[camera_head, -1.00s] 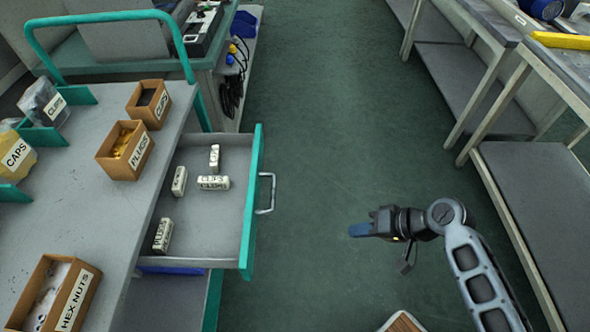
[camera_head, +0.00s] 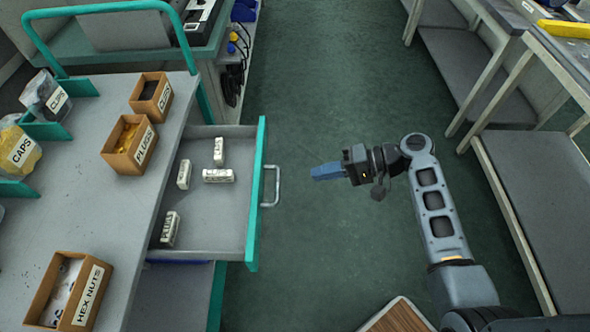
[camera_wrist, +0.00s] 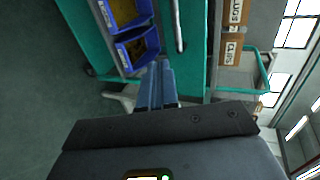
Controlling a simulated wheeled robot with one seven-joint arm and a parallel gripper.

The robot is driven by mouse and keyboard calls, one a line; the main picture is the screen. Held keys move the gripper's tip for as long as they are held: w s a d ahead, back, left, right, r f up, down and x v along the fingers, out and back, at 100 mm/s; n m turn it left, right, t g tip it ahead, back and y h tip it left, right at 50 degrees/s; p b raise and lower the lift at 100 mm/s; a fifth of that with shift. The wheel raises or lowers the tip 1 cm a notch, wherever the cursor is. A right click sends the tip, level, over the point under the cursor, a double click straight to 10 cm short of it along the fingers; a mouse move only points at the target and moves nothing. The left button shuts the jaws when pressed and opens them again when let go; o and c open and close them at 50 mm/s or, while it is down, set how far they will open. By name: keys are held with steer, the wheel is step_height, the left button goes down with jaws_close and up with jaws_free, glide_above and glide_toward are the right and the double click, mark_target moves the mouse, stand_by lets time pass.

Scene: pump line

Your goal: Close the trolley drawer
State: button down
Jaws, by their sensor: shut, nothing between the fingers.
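The trolley drawer (camera_head: 212,228) is pulled out from the right side of the grey trolley (camera_head: 60,210). Its teal front (camera_head: 256,195) carries a metal bar handle (camera_head: 273,186). Several small white labelled blocks (camera_head: 217,176) lie inside the drawer. My gripper (camera_head: 314,173) is shut and empty, to the right of the handle and apart from it, with its blue fingers pointing left. In the wrist view my fingers (camera_wrist: 156,84) point toward the teal trolley side, and the handle (camera_wrist: 178,28) shows beyond them.
On the trolley top stand the clips box (camera_head: 151,94), plugs box (camera_head: 129,144) and hex nuts box (camera_head: 68,290). Blue bins (camera_wrist: 137,46) show in the wrist view. Benches (camera_head: 530,180) line the right.

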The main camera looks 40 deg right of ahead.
mark_target(209, 173)
steer(key=w+a+p, duration=0.1)
steer(key=w+a, duration=0.3)
steer(key=a, duration=0.1)
steer(key=shift+a+f, duration=0.2)
steer(key=w+a+b, duration=0.1)
steer(key=w+a, duration=0.3)
steer(key=a, duration=0.1)
steer(key=w+a+b, duration=0.1)
steer(key=w+a, duration=0.3)
steer(key=a, duration=0.2)
steer(key=w+a+b, duration=0.1)
steer(key=w+a, duration=0.3)
steer(key=a, duration=0.1)
steer(key=shift+a+f, duration=0.1)
steer(key=shift+a, duration=0.25)
steer(key=shift+w+a+b, duration=0.3)
steer(key=shift+w+a, duration=0.1)
steer(key=shift+a, duration=0.05)
steer(key=shift+a+r, duration=0.1)
steer(key=shift+r, duration=0.1)
